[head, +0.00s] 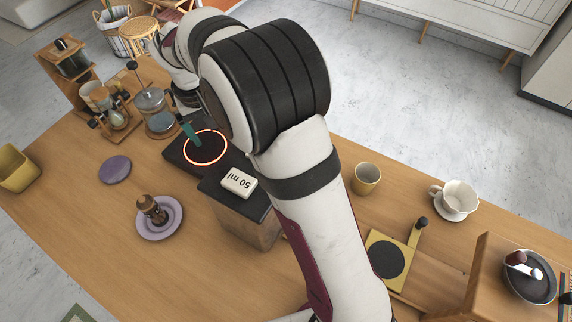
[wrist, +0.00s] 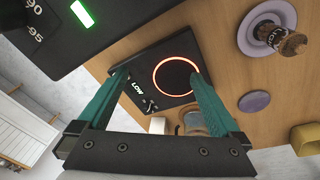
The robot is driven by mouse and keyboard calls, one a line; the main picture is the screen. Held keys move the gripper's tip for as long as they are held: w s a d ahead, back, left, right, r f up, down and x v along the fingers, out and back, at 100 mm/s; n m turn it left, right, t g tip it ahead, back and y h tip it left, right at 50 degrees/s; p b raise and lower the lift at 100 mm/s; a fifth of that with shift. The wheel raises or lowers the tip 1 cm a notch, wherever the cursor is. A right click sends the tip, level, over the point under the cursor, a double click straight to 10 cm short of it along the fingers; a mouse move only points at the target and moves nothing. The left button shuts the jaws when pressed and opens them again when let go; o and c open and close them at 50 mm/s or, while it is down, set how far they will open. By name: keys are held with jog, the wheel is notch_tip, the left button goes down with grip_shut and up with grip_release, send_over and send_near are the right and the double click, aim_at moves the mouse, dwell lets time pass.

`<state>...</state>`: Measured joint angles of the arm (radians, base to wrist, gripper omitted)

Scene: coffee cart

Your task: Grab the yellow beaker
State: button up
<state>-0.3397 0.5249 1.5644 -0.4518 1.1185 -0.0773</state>
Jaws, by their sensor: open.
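A small yellow cup (head: 366,180), the likely beaker, stands upright on the wooden table right of my arm in the head view. It does not show in the wrist view. My gripper (head: 188,128) is over the hot plate area, well to the left of this cup, with my arm between them. In the wrist view my gripper (wrist: 157,80) has its teal fingers apart, with nothing held between them. A yellow square container (head: 18,168) stands at the far left and also shows in the wrist view (wrist: 306,138).
A hot plate (head: 204,148) with a glowing red ring lies below my gripper. A French press (head: 156,112) stands close left of it. A white cup (head: 459,197) on a saucer stands right of the yellow cup.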

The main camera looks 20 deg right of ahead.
jog(key=w+d+r+m+t+y, duration=0.25)
jog(key=w+d+r+m, duration=0.25)
jog(key=d+r+m, duration=0.25)
jog(key=m+t+y, duration=0.4)
jog(key=m+t, duration=0.4)
jog(key=m, duration=1.5)
send_over(359, 170)
jog(key=w+a, duration=0.2)
jog(key=w, duration=0.2)
notch_tip(359, 170, down, 9)
jog(key=s+d+f+m+t+h, duration=0.1)
jog(key=s+d+f+m+h, duration=0.2)
jog(key=s+f+m, duration=0.45)
jog(key=f, duration=0.1)
jog(key=s+f+n, duration=0.1)
jog(key=f, duration=0.1)
jog(key=f+n, duration=0.1)
jog(key=shift+s+f, duration=0.3)
jog(key=shift+f, duration=0.05)
jog(key=x, duration=0.4)
jog(key=shift+w+f, duration=0.1)
jog(key=shift+w, duration=0.45)
jog(key=c, duration=1.3)
